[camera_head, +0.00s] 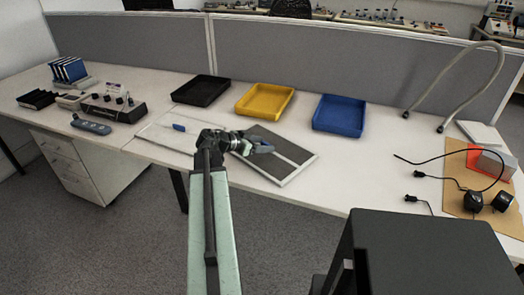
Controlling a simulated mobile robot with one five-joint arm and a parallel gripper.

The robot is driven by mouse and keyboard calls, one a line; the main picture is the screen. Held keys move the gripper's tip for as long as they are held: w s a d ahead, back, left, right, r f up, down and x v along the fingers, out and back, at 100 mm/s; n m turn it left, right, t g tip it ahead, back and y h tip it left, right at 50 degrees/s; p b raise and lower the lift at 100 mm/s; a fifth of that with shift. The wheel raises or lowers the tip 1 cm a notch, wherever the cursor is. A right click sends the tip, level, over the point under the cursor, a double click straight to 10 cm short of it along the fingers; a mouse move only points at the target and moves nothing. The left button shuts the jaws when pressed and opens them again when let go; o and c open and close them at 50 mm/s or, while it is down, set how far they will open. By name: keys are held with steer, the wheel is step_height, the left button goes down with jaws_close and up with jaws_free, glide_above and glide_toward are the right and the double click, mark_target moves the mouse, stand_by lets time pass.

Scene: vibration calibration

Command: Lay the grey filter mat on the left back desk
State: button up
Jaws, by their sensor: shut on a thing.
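The grey filter mat (290,151) is a flat, dark grey rectangle with a pale border and a light stripe, in the middle of the head view. My gripper (262,147) is over its left part, shut on it as far as I can see. The gripper and wrist hide the mat's left end. I cannot tell whether the mat touches the desk below or is held just above it. The desk at the left (128,78) stands against the grey partition and adjoins the desk in front of me (335,165).
A black tray (201,91), yellow tray (264,102) and blue tray (339,115) line the partition. A pale panel (160,136) lies left of my gripper. The left desk holds blue folders (69,70), a black device (113,108) and small items. Cables and black parts (473,201) lie right.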

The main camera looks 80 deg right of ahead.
steer(key=shift+r, duration=0.1)
steer(key=o, duration=1.5)
steer(key=shift+r+p, duration=0.2)
steer(key=shift+p, duration=0.1)
steer(key=p+v, duration=0.5)
steer(key=v, duration=0.7)
steer(key=shift+f, duration=0.2)
